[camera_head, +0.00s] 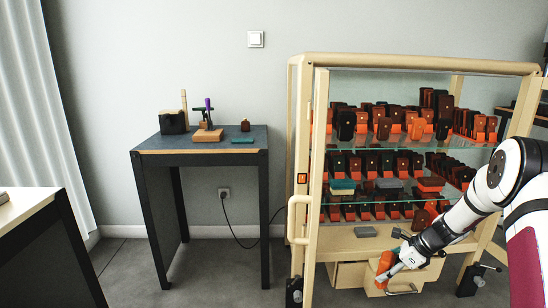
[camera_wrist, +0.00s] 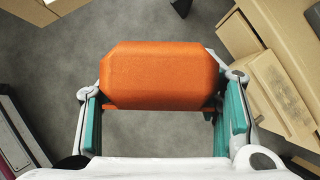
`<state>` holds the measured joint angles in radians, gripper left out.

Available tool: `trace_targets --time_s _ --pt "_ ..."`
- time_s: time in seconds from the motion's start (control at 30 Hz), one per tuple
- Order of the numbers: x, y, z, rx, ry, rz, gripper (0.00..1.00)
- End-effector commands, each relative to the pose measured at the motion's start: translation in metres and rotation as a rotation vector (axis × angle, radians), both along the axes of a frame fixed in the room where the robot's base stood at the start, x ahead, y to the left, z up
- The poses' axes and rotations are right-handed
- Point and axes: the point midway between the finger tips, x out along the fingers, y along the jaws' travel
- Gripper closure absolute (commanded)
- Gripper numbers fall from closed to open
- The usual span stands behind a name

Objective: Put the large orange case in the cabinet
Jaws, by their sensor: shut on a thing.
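The large orange case (camera_wrist: 160,75) is held crosswise between the teal-padded fingers of my gripper (camera_wrist: 162,104) in the wrist view. The cabinet (camera_head: 306,130) has a pale wooden frame and glass shelves. Its upper shelves hold dense rows of orange, brown and black cases. The middle glass shelf carries a teal-topped, a grey and an orange-brown case lying flat in front.
A grey flat piece (camera_head: 365,231) lies on the cabinet's wooden lower board. A pale wooden drawer or box (camera_head: 350,274) is below it. A dark workbench (camera_head: 150,152) with small tools stands left of the cabinet.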

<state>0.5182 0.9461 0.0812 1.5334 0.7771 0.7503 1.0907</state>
Motion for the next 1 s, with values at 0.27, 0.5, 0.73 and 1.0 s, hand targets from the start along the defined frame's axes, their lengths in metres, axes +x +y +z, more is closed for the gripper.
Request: trace_targets --time_s 0.27,0.5,0.73,1.0 --pt "-0.051 0.125 0.056 0.0 -0.002 0.763 0.7" --pt "-0.138 0.176 0.096 0.0 0.001 1.442 0.7" --pt "-0.199 0.171 0.133 -0.001 0.003 1.925 0.7" --pt "-0.223 0.157 0.166 0.005 0.003 2.177 0.7"
